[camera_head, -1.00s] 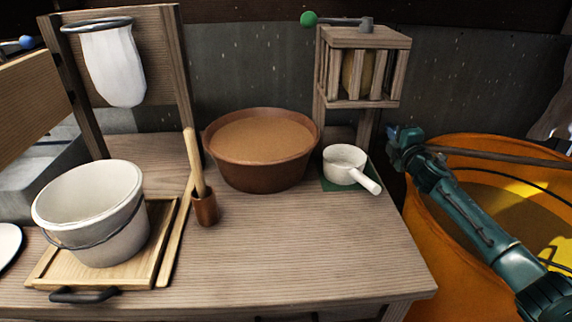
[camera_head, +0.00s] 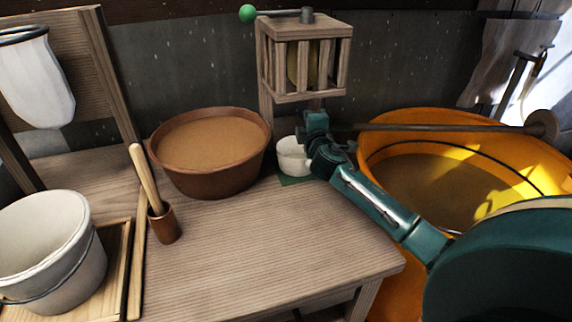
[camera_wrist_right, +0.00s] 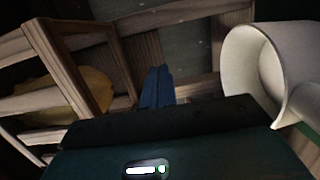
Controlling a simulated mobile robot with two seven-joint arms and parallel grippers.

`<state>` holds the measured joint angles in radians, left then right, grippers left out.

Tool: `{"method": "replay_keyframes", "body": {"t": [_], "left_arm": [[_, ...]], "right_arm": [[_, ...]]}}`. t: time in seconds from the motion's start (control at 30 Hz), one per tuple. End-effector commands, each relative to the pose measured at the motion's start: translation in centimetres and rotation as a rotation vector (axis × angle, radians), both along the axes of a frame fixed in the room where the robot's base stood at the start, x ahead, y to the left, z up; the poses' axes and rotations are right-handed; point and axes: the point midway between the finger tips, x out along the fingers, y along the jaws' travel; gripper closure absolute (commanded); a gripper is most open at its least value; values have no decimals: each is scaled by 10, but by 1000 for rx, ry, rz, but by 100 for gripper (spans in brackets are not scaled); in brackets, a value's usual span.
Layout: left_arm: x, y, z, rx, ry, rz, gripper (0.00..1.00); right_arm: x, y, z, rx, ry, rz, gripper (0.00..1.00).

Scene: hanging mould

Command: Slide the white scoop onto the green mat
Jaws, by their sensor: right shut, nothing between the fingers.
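The white scoop (camera_head: 291,158) stands upright at the back right of the wooden table, with its cup at the green mat (camera_head: 292,181). My right arm hides its handle and part of its right side. The mat shows below the cup; most of it is hidden. My right gripper (camera_head: 315,122) is just right of the scoop in the head view. In the right wrist view the shut blue fingers (camera_wrist_right: 157,87) hold nothing, and the scoop (camera_wrist_right: 255,65) is to their right, apart from them. My left gripper is out of view.
A brown bowl (camera_head: 210,179) stands left of the scoop. A slatted wooden cage (camera_head: 303,55) is above and behind it. An orange tub (camera_head: 385,133) with a pole across it is at the right. The table front is clear.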

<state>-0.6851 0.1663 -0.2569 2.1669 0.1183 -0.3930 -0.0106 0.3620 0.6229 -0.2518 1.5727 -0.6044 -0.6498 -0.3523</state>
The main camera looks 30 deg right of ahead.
Motion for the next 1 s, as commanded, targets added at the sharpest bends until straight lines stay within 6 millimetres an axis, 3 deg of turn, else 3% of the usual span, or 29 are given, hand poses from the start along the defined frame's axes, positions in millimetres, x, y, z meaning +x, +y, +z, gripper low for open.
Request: {"method": "replay_keyframes", "body": {"t": [0.47,0.7,1.0], "left_arm": [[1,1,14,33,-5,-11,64],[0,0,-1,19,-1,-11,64],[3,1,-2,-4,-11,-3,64]], "right_arm": [[-39,100,1,4,0,4,100],[-39,99,-56,-2,5,0,100],[-39,99,-102,0,1,1,100]]}}
